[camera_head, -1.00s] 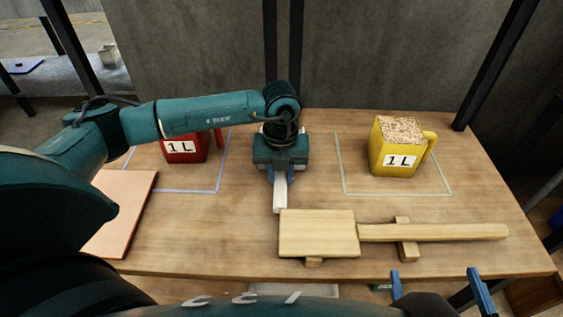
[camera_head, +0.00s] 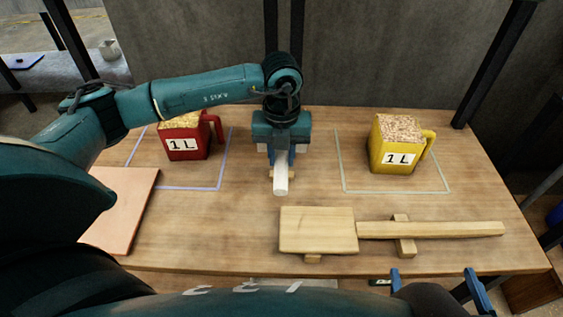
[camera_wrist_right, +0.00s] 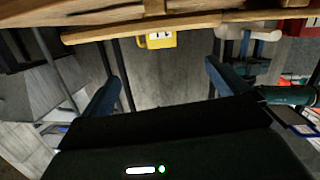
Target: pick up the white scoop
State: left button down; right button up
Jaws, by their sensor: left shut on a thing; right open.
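The white scoop (camera_head: 281,184) shows as a pale bar pointing toward me at the middle of the table in the head view; the rest of it is hidden by my left gripper. My left gripper (camera_head: 281,160) points down and is shut on the scoop.
A red jug (camera_head: 183,146) of grain stands left in a blue outline; a yellow jug (camera_head: 393,155) of grain stands right in a pale green outline. A wooden paddle (camera_head: 318,228) lies on rests at the front. A pinkish board (camera_head: 122,205) lies at left.

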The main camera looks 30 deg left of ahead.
pick_arm(q)
notch_tip(320, 180, up, 2)
jog(key=shift+r, duration=0.1)
jog(key=s+d, duration=0.2)
jog(key=s, duration=0.3)
jog(key=s+d+p, duration=0.1)
jog(key=s+d, duration=0.2)
jog(key=s, duration=0.3)
jog(key=s+d, duration=0.3)
jog(key=s, duration=0.2)
jog(key=shift+s+f+p, duration=0.15)
jog(key=shift+f+p, duration=0.1)
jog(key=shift+p, duration=0.05)
pick_arm(e)
jog(key=shift+s+d+g+h, duration=0.1)
jog(key=shift+s+g+h, duration=0.2)
jog(key=shift+g, duration=0.5)
pick_arm(q)
jog(key=c, duration=1.8)
grip_release()
grip_shut()
pick_arm(e)
jog(key=shift+s+f, duration=0.1)
